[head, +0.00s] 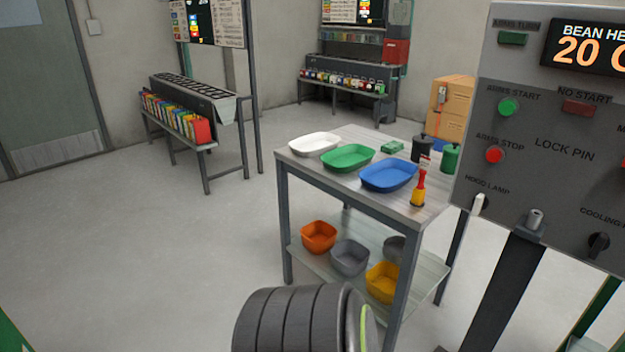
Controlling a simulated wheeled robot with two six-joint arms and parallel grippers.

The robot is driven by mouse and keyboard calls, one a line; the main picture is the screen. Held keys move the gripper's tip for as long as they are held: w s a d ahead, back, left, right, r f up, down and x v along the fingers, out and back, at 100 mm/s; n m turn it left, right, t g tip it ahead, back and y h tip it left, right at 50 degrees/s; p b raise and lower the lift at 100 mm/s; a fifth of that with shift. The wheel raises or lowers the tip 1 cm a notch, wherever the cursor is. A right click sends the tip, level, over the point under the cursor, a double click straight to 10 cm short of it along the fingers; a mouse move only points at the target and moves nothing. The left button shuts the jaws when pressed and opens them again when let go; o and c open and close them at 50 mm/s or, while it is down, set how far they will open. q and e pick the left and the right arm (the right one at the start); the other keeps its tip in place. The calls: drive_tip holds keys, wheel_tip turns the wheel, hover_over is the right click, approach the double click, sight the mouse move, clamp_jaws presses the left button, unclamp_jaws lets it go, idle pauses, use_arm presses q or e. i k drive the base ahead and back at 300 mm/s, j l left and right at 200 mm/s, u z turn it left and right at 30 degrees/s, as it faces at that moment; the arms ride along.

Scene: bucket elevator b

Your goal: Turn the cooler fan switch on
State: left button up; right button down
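A grey control panel (545,190) stands at the right edge of the head view, cut off by the frame. Near its lower right is a black rotary knob (598,243) under a label that starts "COOLING" and is cut off at the edge. The knob looks tilted, but I cannot tell whether that position is on or off. Neither of my grippers shows. A black ribbed part at the bottom centre looks like a link of my own arm.
The panel also has a green button (508,107), a red button (495,155) and a white lever switch (480,204). A two-tier table (345,205) with coloured trays and bins stands left of the panel. Open floor (130,260) lies to the left.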

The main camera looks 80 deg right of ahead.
sight(599, 241)
drive_tip(key=z, duration=4.35)
